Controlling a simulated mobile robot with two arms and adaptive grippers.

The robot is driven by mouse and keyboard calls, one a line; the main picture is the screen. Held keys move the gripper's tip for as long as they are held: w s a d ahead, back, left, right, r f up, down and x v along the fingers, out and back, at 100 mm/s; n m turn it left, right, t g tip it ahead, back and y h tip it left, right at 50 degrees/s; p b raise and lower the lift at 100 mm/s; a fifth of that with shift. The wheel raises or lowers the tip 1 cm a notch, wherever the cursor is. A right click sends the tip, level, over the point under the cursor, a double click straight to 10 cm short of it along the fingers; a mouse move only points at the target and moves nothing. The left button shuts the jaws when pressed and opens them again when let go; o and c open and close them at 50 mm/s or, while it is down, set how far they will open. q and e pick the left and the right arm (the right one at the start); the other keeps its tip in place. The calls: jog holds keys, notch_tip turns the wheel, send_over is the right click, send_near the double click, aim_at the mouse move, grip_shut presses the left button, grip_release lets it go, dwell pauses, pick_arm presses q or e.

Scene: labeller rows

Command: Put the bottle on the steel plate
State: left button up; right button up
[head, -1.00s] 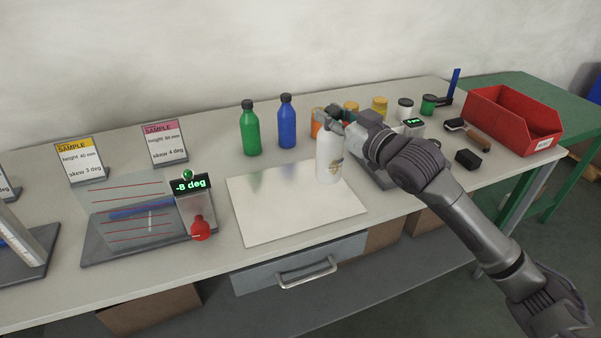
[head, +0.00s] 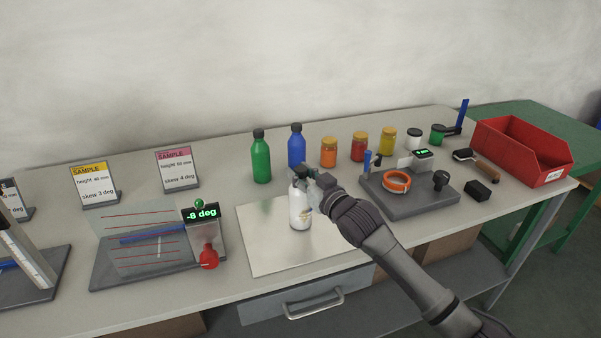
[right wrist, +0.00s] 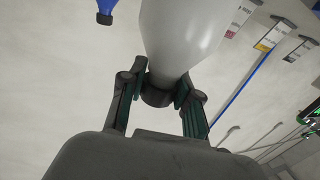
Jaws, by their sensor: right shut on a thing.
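In the right wrist view the gripper's fingers (right wrist: 160,92) close on both sides of the dark cap, and the pale bottle body (right wrist: 188,35) fills the upper middle. My left gripper is not in view.
A green bottle (head: 261,158) and a blue bottle (head: 296,148) stand behind the plate. Several jars stand right of them. A grey fixture with an orange ring (head: 396,182) is to the right, and a labeller with a display (head: 203,213) to the left. A red bin (head: 522,150) stands far right.

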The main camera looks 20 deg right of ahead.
jog(key=shift+f, duration=0.2)
jog(key=o, duration=1)
jog(key=shift+o, duration=0.2)
jog(key=shift+r, duration=0.15)
jog(key=shift+s, duration=0.15)
jog(key=b+v, duration=0.1)
jog(key=v, duration=1)
jog(key=shift+s+d, duration=0.15)
jog(key=shift+s, duration=0.2)
